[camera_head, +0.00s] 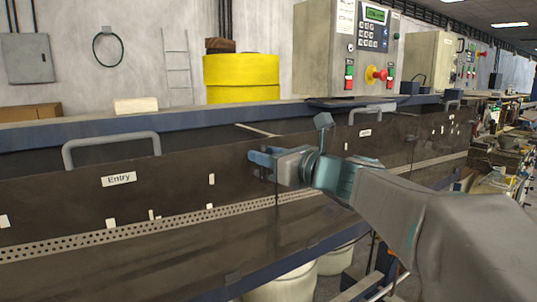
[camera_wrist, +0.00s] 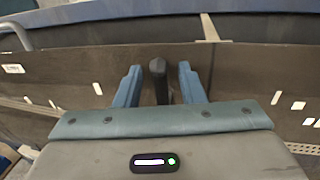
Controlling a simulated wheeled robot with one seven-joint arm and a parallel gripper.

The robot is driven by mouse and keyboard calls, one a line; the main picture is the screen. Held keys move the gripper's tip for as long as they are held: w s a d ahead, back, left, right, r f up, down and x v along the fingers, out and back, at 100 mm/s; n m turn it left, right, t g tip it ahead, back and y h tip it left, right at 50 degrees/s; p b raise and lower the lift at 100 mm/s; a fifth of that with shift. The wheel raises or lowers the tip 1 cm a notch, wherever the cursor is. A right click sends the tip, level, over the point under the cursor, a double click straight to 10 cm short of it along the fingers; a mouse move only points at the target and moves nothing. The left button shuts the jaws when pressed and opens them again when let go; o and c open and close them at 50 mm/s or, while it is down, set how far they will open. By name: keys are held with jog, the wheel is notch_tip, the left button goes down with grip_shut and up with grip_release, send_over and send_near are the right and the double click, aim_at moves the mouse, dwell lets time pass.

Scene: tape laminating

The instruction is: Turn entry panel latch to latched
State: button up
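The entry panel (camera_head: 60,198) is a long dark brown panel with a white "Entry" label (camera_head: 118,179) and a grey bar handle (camera_head: 108,140). A black upright latch handle (camera_wrist: 158,72) stands between my gripper's fingers in the wrist view, near the seam at the panel's right end. My gripper (camera_head: 259,163) is open, with blue fingers on either side of the latch. In the wrist view, a gap shows on both sides of the latch between the fingertips (camera_wrist: 160,80). In the head view, the fingers mostly hide the latch.
A control box (camera_head: 345,50) with a keypad and red and yellow button stands on the machine behind my gripper. A yellow drum (camera_head: 241,78) stands behind the machine. Another dark panel (camera_head: 385,140) continues to the right. White bins (camera_head: 285,285) sit below the machine.

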grip_shut()
jog(key=shift+s+a+n+b, duration=0.1)
jog(key=shift+n+b, duration=0.2)
jog(key=n+b, duration=0.1)
jog(key=n, duration=0.1)
jog(key=s+a+f+n+h+b, duration=0.1)
jog(key=n+b, duration=0.1)
jog(key=a+n+b, duration=0.1)
jog(key=n+b, duration=0.1)
jog(key=shift+s+a+f+n+g, duration=0.15)
jog(key=shift+s+a+n+g, duration=0.1)
jog(key=shift+s+n+g, duration=0.1)
jog(key=n+b, duration=0.1)
jog(key=a+f+n+h+b, duration=0.1)
jog(key=n, duration=0.1)
jog(key=s+n+b, duration=0.1)
jog(key=b, duration=0.1)
jog(key=shift+a+f+n+h, duration=0.15)
jog(key=shift+f+n+h, duration=0.1)
jog(key=shift+f+h, duration=0.15)
jog(key=shift+s+a+f+n+t+h+b, duration=0.1)
jog(key=shift+f+n+t+h+b, duration=0.3)
jog(key=shift+n+b, duration=0.5)
jog(key=shift+a+f+n+t+h+b, duration=0.1)
jog(key=shift+f+n+h+b, duration=0.1)
jog(key=shift+f+n+b, duration=0.65)
jog(key=shift+r+n, duration=0.35)
